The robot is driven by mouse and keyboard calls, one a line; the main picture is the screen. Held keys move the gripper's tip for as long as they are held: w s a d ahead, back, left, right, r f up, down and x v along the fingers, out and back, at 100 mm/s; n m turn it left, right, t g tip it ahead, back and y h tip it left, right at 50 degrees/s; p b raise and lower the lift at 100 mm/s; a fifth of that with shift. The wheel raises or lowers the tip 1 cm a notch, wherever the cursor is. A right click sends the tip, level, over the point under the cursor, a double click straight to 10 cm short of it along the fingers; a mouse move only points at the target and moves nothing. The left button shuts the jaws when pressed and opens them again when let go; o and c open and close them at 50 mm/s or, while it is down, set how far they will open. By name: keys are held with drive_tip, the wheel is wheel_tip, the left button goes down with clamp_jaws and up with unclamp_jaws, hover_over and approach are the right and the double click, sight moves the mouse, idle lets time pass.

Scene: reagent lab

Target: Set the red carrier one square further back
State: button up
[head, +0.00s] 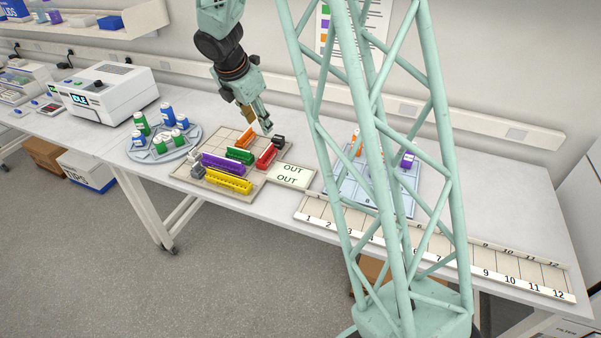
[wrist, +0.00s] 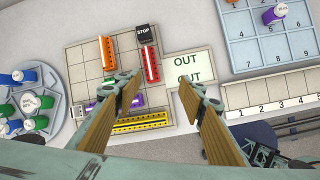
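The red carrier (head: 266,158) lies on the right side of the square-marked board (head: 215,141), lengthwise front to back. In the wrist view the red carrier (wrist: 151,66) lies just beyond my gripper's fingertips. A dark block marked STOP (wrist: 143,34) sits at its far end, touching or nearly so. The block also shows in the head view (head: 278,140). My gripper (head: 264,127) hangs above the back right of the board, pointing down. In the wrist view its two fingers (wrist: 158,86) are wide apart with nothing between them. The left finger hides part of the board.
On the board are orange (head: 246,137), green (head: 240,155), purple (head: 222,163) and yellow (head: 228,180) carriers, and a grey piece (head: 197,171). An OUT plate (head: 291,176) adjoins its right side. A round bottle tray (head: 186,143) stands left. Some back-left squares are bare.

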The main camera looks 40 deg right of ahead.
drive_tip(key=s+a+r+m+y, duration=0.1)
drive_tip(key=s+a+r+m, duration=0.35)
drive_tip(key=s+r, duration=0.6)
drive_tip(key=s+a+r+m, duration=0.3)
drive_tip(key=s+r+m, duration=0.3)
drive_tip(key=s+r, duration=0.4)
drive_tip(key=s+a+r+m+y, duration=0.1)
drive_tip(key=s+a+m, duration=0.2)
drive_tip(key=s, duration=0.6)
drive_tip(key=s+a+r+m+y, duration=0.1)
drive_tip(key=s+a+m, duration=0.2)
drive_tip(key=s, duration=0.7)
drive_tip(key=s+a+r+m+t, duration=0.1)
drive_tip(key=s+a+m, duration=0.3)
drive_tip(key=s, duration=0.5)
drive_tip(key=shift+s+a+y, duration=0.3)
drive_tip(key=shift+a+y, duration=0.1)
